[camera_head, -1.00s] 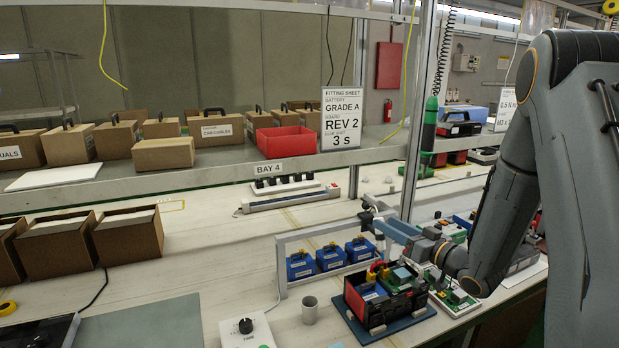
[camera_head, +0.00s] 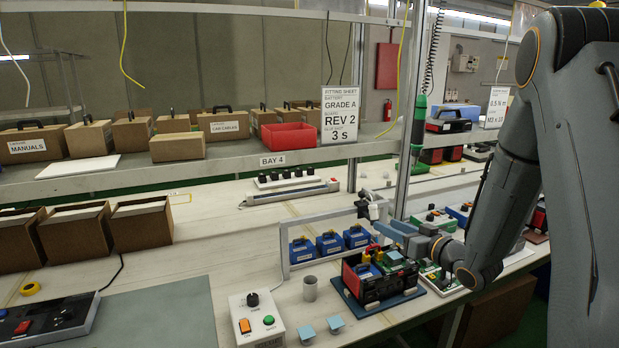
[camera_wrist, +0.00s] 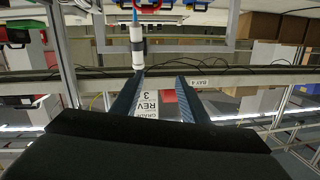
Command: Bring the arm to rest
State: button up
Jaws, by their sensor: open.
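My gripper (camera_head: 388,228) is at the end of my arm, which comes in from the right of the head view. It is above the bench, just behind and above a black and red unit (camera_head: 368,288) on a dark blue plate. In the wrist view my gripper (camera_wrist: 157,92) shows two dark blue fingers apart, with nothing held between them. The fitting sheet (camera_wrist: 152,106) shows in the background between the fingers, upside down.
A grey frame (camera_head: 284,247) with blue batteries (camera_head: 330,243) stands left of my gripper. A shelf post (camera_head: 408,130) and a shelf (camera_head: 225,165) are behind. A control box (camera_head: 256,318) is in front.

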jog(key=s+a+f+m+g+h, duration=0.1)
jog(key=s+g+h, duration=0.3)
jog(key=s, duration=1.2)
jog(key=s+a+f+m+g+h, duration=0.2)
jog(key=s+g, duration=0.7)
jog(key=s, duration=0.6)
jog(key=shift+s+f+m+h, duration=0.35)
jog(key=shift+f+m+h, duration=0.15)
jog(key=shift+h, duration=0.5)
